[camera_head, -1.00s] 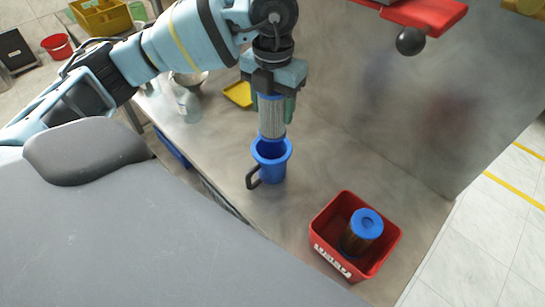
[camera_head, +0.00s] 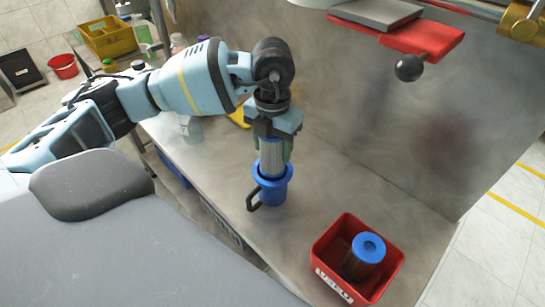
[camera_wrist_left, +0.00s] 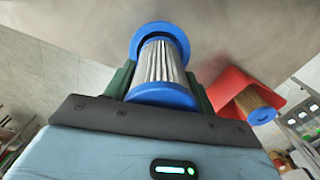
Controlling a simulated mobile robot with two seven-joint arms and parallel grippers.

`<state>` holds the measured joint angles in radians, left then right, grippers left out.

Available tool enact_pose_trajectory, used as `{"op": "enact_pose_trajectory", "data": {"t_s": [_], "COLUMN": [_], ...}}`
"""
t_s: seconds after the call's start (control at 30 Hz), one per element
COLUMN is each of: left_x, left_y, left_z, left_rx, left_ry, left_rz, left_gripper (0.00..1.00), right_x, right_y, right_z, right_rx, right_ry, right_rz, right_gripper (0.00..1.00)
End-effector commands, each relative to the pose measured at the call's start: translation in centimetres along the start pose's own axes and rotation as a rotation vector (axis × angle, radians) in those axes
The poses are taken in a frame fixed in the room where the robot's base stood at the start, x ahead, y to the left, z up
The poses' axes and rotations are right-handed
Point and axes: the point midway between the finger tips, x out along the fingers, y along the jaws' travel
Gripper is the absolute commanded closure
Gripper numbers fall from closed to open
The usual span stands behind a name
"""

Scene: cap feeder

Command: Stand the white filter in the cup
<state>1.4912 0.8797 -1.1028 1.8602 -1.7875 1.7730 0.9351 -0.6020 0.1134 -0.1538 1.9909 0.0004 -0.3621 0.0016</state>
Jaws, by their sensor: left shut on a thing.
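The white filter (camera_head: 271,157) is a pleated cylinder with blue end caps, held upright. My left gripper (camera_head: 272,143) is shut on its upper part. The filter's lower end is inside the mouth of the blue cup (camera_head: 273,192), which stands on the metal table with its black handle to the left. The cup wall hides the filter's bottom, so I cannot tell if it touches the cup floor. In the left wrist view the filter (camera_wrist_left: 160,65) sits between the green fingers, with the blue cup rim (camera_wrist_left: 160,27) around its far end. My right gripper is not in view.
A red bin (camera_head: 333,284) holding a brown filter with a blue cap (camera_head: 367,249) stands at the front right. A red bracket with a black knob (camera_head: 409,67) overhangs the back. Table between cup and bin is clear.

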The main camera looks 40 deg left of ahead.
Motion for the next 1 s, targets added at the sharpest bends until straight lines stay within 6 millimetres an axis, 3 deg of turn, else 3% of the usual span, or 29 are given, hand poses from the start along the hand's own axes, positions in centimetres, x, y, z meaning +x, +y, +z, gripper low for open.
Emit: {"op": "enact_pose_trajectory", "data": {"t_s": [0.1,0.27,1.0], "left_x": [2.1,3.8,5.1], "left_y": [0.1,0.0,0.0], "left_z": [-0.1,-0.1,-0.1], "left_rx": [-0.001,-0.001,0.0], "left_ry": [0.006,0.003,0.002], "left_rz": [0.001,0.0,0.0], "left_gripper": [0.7,0.7,0.7], "right_x": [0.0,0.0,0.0], "right_y": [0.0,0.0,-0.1], "right_z": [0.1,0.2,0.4], "right_rx": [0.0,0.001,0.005], "right_ry": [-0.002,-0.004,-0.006], "right_rz": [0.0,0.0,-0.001], "right_gripper": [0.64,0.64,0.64]}}
